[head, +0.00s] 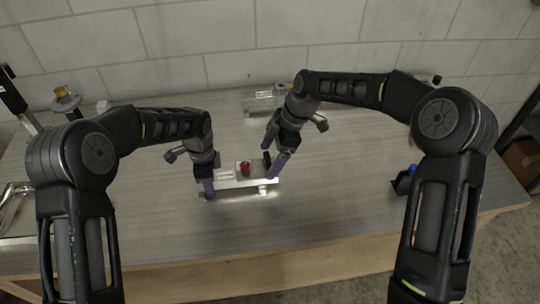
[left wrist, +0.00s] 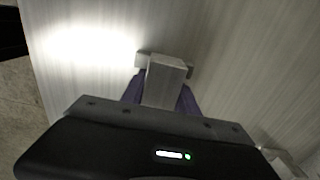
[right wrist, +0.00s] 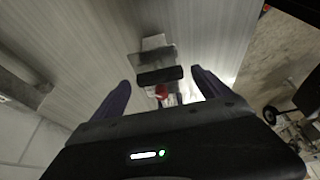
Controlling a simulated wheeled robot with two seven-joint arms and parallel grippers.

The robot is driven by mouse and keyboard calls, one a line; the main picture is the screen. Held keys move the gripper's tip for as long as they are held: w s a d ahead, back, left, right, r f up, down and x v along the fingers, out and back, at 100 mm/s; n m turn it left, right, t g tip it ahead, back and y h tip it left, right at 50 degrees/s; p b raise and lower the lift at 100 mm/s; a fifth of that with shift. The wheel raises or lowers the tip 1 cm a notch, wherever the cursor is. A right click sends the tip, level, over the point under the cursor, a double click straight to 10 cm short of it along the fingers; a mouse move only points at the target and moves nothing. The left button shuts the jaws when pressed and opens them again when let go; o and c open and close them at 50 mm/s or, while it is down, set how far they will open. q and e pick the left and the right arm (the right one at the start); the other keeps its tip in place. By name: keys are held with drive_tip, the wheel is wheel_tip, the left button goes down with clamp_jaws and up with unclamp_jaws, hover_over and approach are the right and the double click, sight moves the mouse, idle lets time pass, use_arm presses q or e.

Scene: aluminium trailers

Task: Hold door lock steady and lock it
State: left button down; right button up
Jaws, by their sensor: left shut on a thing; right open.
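The door lock (head: 233,181) is a pale metal bar assembly with a red part (head: 245,169) near its middle, lying on the table. My left gripper (head: 207,188) is shut on the left end of the door lock; the held metal block (left wrist: 166,80) shows between its fingers in the left wrist view. My right gripper (head: 274,163) is open above the lock's right end. In the right wrist view the right fingers (right wrist: 160,92) stand apart on either side of a dark bar (right wrist: 160,75) of the lock, with the red part just below it. Contact there is unclear.
The grey table (head: 340,205) is mostly clear around the lock. A clear-sided metal piece (head: 262,100) stands at the back by the block wall. A dark holder with a blue item (head: 405,181) is at the right. A round fixture (head: 65,97) stands at the back left, a metal tray (head: 14,205) at the left edge.

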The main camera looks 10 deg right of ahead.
drive_tip(key=shift+c, duration=0.6)
drive_tip(key=c, duration=1.2)
drive_tip(key=shift+c, duration=0.2)
drive_tip(key=shift+m, duration=0.4)
drive_tip(key=m+t, duration=0.1)
drive_tip(key=m, duration=0.2)
drive_tip(key=shift+s+t, duration=0.1)
drive_tip(key=shift+t, duration=0.2)
drive_tip(key=m, duration=0.2)
drive_tip(key=m+t+h, duration=0.1)
drive_tip(key=m, duration=0.2)
drive_tip(key=shift+s+a+t, duration=0.1)
drive_tip(key=shift+a+t, duration=0.05)
drive_tip(key=shift+t, duration=0.15)
drive_tip(key=m, duration=0.2)
drive_tip(key=m+t+h, duration=0.1)
drive_tip(key=m, duration=0.1)
drive_tip(key=shift+a+m+h, duration=0.15)
drive_tip(key=shift+m+h, duration=0.15)
drive_tip(key=m+h, duration=0.1)
drive_tip(key=m, duration=0.3)
drive_tip(key=shift+s+m+h, duration=0.1)
drive_tip(key=shift+m+h, duration=0.2)
drive_tip(key=shift+h, duration=0.1)
